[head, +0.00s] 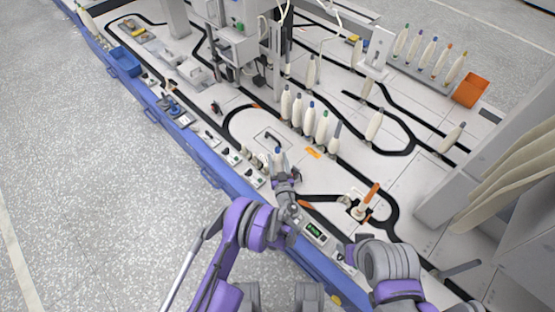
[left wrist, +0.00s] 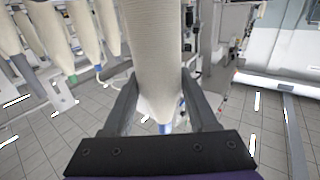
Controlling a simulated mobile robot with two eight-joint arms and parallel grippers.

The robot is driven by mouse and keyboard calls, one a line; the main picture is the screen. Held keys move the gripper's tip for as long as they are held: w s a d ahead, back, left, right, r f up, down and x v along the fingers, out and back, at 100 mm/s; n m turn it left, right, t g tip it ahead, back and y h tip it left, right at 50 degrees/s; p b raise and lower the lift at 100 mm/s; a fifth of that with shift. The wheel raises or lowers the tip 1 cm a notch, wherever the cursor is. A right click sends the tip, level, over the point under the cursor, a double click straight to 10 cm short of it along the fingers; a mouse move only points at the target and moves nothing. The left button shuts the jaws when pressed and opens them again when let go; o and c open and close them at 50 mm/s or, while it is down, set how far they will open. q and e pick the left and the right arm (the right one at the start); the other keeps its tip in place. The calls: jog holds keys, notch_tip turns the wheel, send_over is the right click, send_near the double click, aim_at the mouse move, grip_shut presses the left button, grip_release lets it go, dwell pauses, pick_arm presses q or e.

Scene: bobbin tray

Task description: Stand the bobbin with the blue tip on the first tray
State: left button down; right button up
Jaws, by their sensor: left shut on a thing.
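The bobbin with the blue tip (head: 277,157) is cream-coloured and stands roughly upright in my left gripper (head: 285,176), near the table's front edge. In the left wrist view the bobbin (left wrist: 155,55) fills the middle between the two dark fingers (left wrist: 157,100), which are shut on it; its blue tip (left wrist: 165,127) points down the picture. A row of cream bobbins (head: 309,120) stands behind the gripper, several with coloured tips. I cannot tell which piece is the first tray. My right gripper is not in view.
A white piece with an orange rod (head: 370,195) stands to the right on the black track. Small devices line the blue front edge (head: 215,170). More bobbins (head: 430,52) stand by an orange box (head: 470,90) at the back right. A blue bin (head: 123,62) is far left.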

pick_arm(q)
jog(key=shift+f+b, duration=0.55)
jog(key=shift+f, duration=0.1)
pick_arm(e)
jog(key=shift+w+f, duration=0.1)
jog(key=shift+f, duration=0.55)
pick_arm(q)
jog(key=shift+c, duration=2.3)
grip_release()
